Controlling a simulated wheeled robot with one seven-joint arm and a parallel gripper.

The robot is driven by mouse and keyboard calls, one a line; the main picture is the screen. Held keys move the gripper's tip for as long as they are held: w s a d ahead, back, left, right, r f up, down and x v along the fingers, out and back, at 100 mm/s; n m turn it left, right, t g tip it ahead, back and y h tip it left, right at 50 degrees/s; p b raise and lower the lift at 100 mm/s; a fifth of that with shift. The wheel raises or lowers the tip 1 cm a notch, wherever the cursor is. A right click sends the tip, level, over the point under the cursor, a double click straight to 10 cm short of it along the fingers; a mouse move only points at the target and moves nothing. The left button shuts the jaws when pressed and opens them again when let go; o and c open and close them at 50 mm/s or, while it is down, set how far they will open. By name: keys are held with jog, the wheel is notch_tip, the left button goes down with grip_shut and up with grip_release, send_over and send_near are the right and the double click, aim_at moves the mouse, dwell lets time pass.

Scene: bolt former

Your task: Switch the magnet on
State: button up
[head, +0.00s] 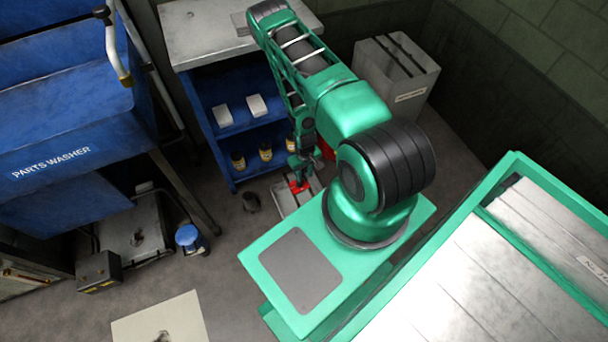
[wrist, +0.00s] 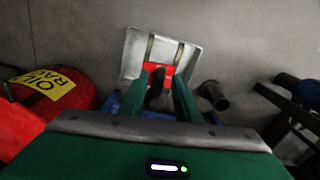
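A light metal tray-like plate (wrist: 132,58) with two dark bars lies on the floor in the wrist view. A red block (wrist: 152,67) sits at its near edge, with a dark upright piece (wrist: 157,84) in front of it. These may be the magnet and its switch; I cannot tell for sure. The plate (head: 283,201) and red part (head: 299,187) also show in the head view, below my gripper (head: 301,165). In the wrist view my gripper's green fingers (wrist: 160,82) are apart, on either side of the dark piece. Whether they touch it is hidden.
A dark cup-like part (wrist: 214,95) lies right of the plate; it also shows in the head view (head: 251,202). A red can with a yellow label (wrist: 48,84) stands at left. A blue shelf cart (head: 222,150) is close behind. Floor beyond the plate is clear.

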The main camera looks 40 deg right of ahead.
notch_tip(320, 180, up, 11)
dwell(0.7)
jog(key=shift+f, duration=0.15)
notch_tip(320, 180, up, 31)
jog(key=m, duration=0.2)
send_over(304, 176)
jog(key=w+d, duration=0.2)
jog(key=d, duration=0.1)
jog(key=s+a+r+m, duration=0.1)
jog(key=s+r, duration=0.4)
jog(key=r, duration=0.3)
jog(key=s+a+r, duration=0.2)
jog(key=s+r, duration=0.3)
jog(key=r, duration=0.3)
jog(key=s+a+r, duration=0.1)
jog(key=s+r, duration=0.3)
jog(key=s, duration=0.2)
jog(key=s+a+r+m, duration=0.1)
jog(key=s+a+r, duration=0.1)
jog(key=s+r, duration=0.2)
jog(key=shift+s+a+m, duration=0.3)
jog(key=shift+s, duration=0.95)
